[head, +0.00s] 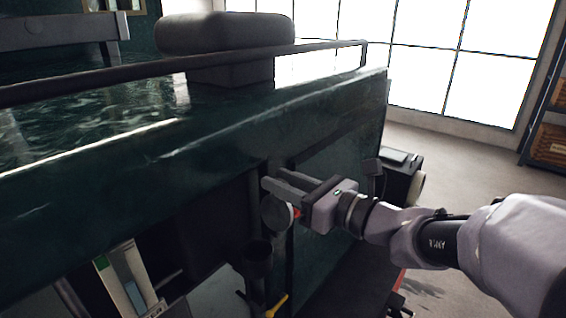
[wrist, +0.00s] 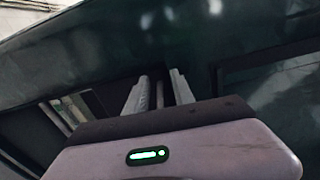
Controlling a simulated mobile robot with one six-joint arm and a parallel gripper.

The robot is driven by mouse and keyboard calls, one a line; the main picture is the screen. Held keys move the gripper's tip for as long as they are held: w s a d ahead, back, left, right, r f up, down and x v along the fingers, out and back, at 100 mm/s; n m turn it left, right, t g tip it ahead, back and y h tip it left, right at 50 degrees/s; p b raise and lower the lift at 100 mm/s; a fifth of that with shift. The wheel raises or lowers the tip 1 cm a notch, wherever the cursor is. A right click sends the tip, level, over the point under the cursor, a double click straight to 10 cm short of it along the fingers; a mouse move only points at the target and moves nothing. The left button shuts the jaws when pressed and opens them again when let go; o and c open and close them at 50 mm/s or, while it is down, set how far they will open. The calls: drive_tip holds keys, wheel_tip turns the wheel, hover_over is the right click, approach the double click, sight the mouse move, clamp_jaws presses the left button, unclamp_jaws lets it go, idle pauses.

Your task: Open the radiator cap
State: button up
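My gripper (head: 281,181) is at the side of the dark green tram body (head: 225,145) in the head view. Its two fingers stand apart, with a gap between them also in the wrist view (wrist: 160,90), and I see nothing held. A round dark disc with a pale rim (head: 277,214) and a bit of red shows just below the fingers; whether they touch it I cannot tell. Below it is a dark funnel-like cylinder (head: 257,262). No part is clearly recognisable as the radiator cap, so I cannot tell which one it is.
A black rail (head: 150,68) and a black padded block (head: 225,35) are on top of the tram. A dark recess with a pale panel (head: 124,280) lies at lower left. A yellow handle (head: 277,305) is low down. Open floor (head: 465,165) lies at right, before a shelf (head: 550,130).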

drive_tip(key=shift+w+a, duration=0.2)
drive_tip(key=shift+w, duration=0.05)
drive_tip(key=shift+c, duration=0.2)
drive_tip(key=shift+s, duration=0.1)
clamp_jaws()
idle(1.0)
